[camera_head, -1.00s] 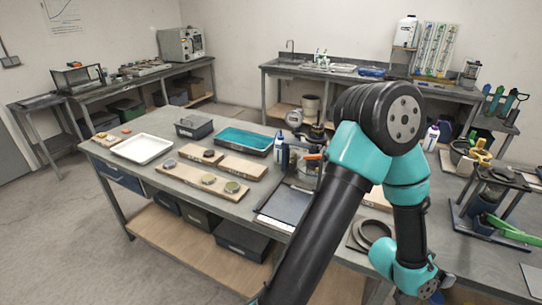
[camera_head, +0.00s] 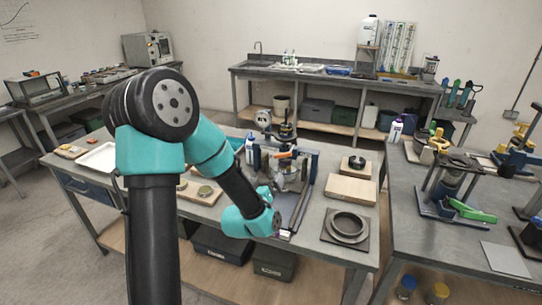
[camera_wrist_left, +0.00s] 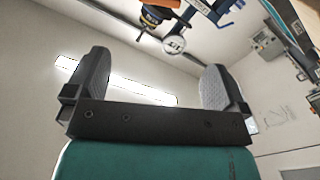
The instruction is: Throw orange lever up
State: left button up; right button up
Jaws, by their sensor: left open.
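The orange lever (camera_head: 284,155) is a short handle on a small grey and blue apparatus (camera_head: 291,175) near the middle of the bench. An orange part (camera_wrist_left: 160,3), probably the same lever, is cut by the top edge of the left wrist view, above a dark fitting and a round white dial (camera_wrist_left: 174,45). My left gripper (camera_wrist_left: 157,85) is open, with nothing between its two dark fingers. In the head view my left wrist is in front of and below the apparatus, and the fingers are hard to make out. My right gripper is not seen.
A ring on a dark plate (camera_head: 347,228) and wooden blocks (camera_head: 350,190) lie right of the apparatus. A white bottle (camera_head: 395,130) and a stand with a green lever (camera_head: 470,210) are on the right bench. A floor gap separates the benches.

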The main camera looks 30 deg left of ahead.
aim_at(282, 154)
pick_arm(q)
jog(key=x, duration=1.7)
jog(key=shift+w, duration=0.2)
jog(key=c, duration=0.8)
jog(key=shift+r+m, duration=0.25)
jog(key=shift+m, duration=0.9)
jog(key=shift+r+m, duration=0.2)
jog(key=shift+m, duration=0.95)
jog(key=shift+c, duration=0.2)
jog(key=o, duration=0.8)
